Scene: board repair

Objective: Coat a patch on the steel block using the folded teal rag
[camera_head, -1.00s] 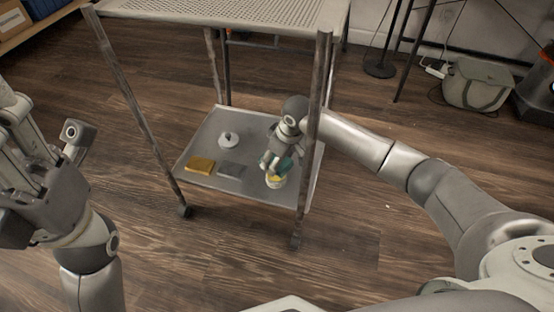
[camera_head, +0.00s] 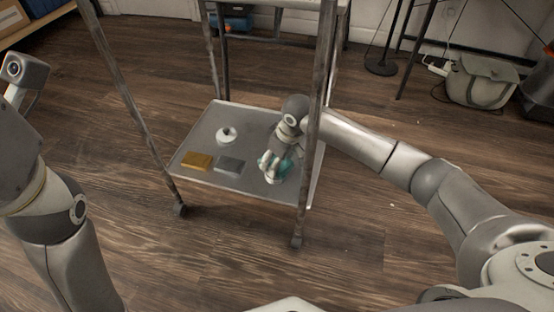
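The steel block (camera_head: 229,165) is a flat grey slab on the cart's lower shelf. My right gripper (camera_head: 275,172) points down at the shelf's right part, to the right of the block and apart from it. It appears shut on the teal rag (camera_head: 285,168), which shows beside its fingers. The tin with yellow content seen earlier under the rag is now hidden or cannot be told from the pale fingers. My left arm is at the left edge; its fingers are out of view.
The lower shelf (camera_head: 207,124) also holds a brass-coloured block (camera_head: 197,161) left of the steel block and a round white knobbed lid (camera_head: 226,134) behind. Cart posts (camera_head: 316,130) stand close to my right arm. A bag (camera_head: 481,80) lies on the floor at back right.

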